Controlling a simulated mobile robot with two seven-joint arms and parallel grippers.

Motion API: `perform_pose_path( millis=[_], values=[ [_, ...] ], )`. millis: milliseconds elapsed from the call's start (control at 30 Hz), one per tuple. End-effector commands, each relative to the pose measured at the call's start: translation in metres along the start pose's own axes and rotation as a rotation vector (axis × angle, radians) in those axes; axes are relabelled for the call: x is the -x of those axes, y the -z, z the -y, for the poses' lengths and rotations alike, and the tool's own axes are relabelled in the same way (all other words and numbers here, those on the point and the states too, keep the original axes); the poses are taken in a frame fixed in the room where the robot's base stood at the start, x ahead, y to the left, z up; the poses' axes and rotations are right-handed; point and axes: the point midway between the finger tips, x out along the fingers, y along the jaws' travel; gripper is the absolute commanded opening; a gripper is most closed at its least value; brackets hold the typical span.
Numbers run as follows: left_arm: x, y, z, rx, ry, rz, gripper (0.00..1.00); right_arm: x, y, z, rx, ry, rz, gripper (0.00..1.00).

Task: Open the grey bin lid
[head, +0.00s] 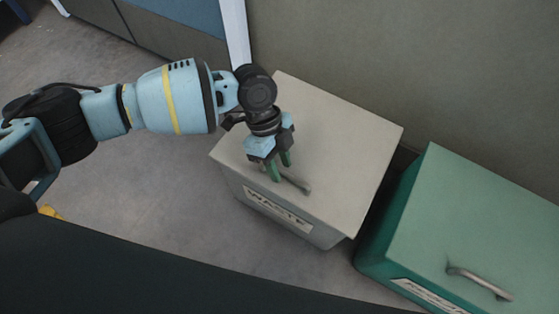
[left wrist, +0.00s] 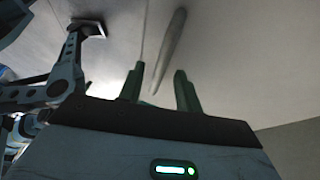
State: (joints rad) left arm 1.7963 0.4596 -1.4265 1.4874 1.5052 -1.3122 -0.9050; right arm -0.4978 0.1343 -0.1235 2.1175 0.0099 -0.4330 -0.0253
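The grey bin (head: 285,218), labelled WASTE, stands against the wall with its grey lid (head: 335,130) shut. A bar handle (head: 301,184) lies near the lid's front edge; its left part is hidden behind my fingers. My left gripper (head: 279,168) points down over the handle, its two green fingers apart. In the left wrist view, the open left gripper (left wrist: 160,82) has the handle (left wrist: 173,43) running from between the fingertips away from me. I cannot tell whether the fingers touch it. My right gripper is not in view.
A green bin (head: 480,220) with its own handle (head: 480,282) stands close to the right of the grey bin, with a narrow gap between. The wall (head: 430,60) rises behind both. Grey floor (head: 180,210) is clear to the left.

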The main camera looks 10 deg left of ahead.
Motion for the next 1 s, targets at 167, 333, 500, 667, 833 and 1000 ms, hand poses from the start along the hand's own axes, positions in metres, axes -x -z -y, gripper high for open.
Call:
perform_pose_path(
  millis=[167,333,500,667,833,1000],
  values=[
    [0.001,0.0,0.0,-0.001,0.0,0.0,0.28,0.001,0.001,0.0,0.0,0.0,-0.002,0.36],
    [0.001,0.0,0.0,0.0,0.0,0.0,0.05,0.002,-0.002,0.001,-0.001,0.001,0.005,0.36],
    [0.001,0.0,0.0,0.0,0.0,0.0,0.0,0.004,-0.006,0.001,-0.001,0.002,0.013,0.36],
    [0.001,0.0,0.0,0.0,0.0,0.0,0.0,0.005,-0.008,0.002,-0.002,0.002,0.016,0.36],
    [0.01,0.004,0.0,-0.001,0.001,-0.001,0.0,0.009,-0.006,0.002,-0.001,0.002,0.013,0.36],
    [0.035,0.015,0.004,-0.002,0.005,-0.002,0.0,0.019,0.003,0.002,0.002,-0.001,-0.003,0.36]
  ],
)
